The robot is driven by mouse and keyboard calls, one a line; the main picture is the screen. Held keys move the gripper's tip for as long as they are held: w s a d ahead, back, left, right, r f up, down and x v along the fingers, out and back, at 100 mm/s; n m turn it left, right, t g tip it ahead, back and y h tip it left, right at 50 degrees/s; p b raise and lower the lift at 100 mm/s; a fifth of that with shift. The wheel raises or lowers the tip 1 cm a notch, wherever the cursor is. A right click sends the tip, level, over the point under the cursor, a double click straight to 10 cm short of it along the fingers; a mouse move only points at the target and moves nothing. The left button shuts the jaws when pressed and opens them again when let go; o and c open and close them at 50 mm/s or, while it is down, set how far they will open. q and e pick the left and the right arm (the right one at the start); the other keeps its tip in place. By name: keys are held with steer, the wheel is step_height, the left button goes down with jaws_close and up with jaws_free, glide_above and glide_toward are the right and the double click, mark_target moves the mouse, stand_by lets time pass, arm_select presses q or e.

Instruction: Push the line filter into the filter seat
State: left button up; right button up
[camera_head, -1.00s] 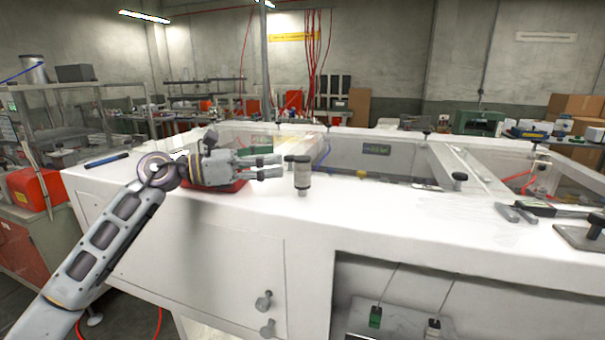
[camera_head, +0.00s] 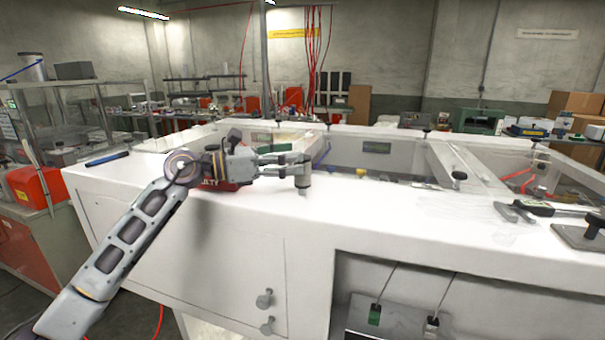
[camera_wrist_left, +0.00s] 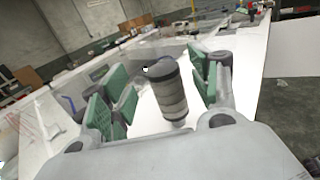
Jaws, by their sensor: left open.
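The line filter (camera_wrist_left: 170,97) is a grey, banded cylinder with a dark cap, standing near upright on the white bench top. In the head view it (camera_head: 303,182) is partly covered by the fingertips of my left gripper (camera_head: 300,165). In the left wrist view my left gripper (camera_wrist_left: 160,84) is open, with its green-padded fingers on either side of the filter. A gap shows on the right; contact on the left is unclear. I cannot make out the filter seat for certain. My right gripper is out of view.
A red tray (camera_head: 222,186) with white lettering lies behind my left wrist. A dark blue, pen-like item (camera_head: 107,159) lies at the bench's left end. Tools (camera_head: 540,209) and a plate (camera_head: 580,236) lie at the right. The white top (camera_head: 390,210) right of the filter is mostly clear.

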arm_select(q)
steer(key=x, duration=0.2)
steer(key=shift+d, duration=0.4)
steer(key=shift+w+d+p, duration=0.2)
steer(key=shift+d+p, duration=0.1)
steer(key=shift+d, duration=0.15)
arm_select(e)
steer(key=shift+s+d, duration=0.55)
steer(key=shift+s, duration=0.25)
arm_select(q)
steer(key=c, duration=1.2)
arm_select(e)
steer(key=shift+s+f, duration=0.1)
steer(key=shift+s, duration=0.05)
